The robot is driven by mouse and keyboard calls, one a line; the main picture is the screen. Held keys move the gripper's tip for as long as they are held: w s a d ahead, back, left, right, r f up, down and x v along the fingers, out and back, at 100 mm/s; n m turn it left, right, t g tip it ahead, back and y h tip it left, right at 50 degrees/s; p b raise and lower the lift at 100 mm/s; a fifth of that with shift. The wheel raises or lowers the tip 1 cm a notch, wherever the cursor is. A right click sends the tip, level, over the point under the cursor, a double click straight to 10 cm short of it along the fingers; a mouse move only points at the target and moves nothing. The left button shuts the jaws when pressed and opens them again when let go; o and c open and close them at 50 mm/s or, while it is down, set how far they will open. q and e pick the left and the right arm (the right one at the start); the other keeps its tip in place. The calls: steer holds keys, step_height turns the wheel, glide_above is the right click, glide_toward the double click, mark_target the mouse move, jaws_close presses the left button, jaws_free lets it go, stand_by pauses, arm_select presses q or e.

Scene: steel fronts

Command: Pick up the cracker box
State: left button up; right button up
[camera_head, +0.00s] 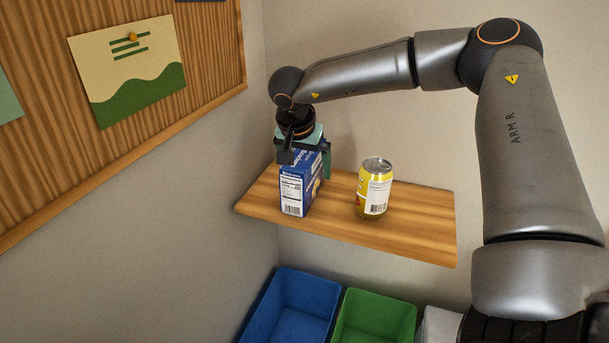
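The blue cracker box (292,193) stands upright on the wooden shelf (411,230), near its left end. A white nutrition panel and a barcode show on the side facing me. My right gripper (304,160) comes down over the top of the box from above. One finger is at the box's left side and the other at its right side. Whether the fingers press on the box cannot be told. The upper part of the box is partly hidden by the gripper. My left gripper is not in view.
A yellow can (374,189) stands on the shelf right of the box, with a gap between. Below are a blue bin (291,300) and a green bin (375,318). A wood-framed board (217,50) hangs on the left wall.

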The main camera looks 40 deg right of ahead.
steer(key=c, duration=1.5)
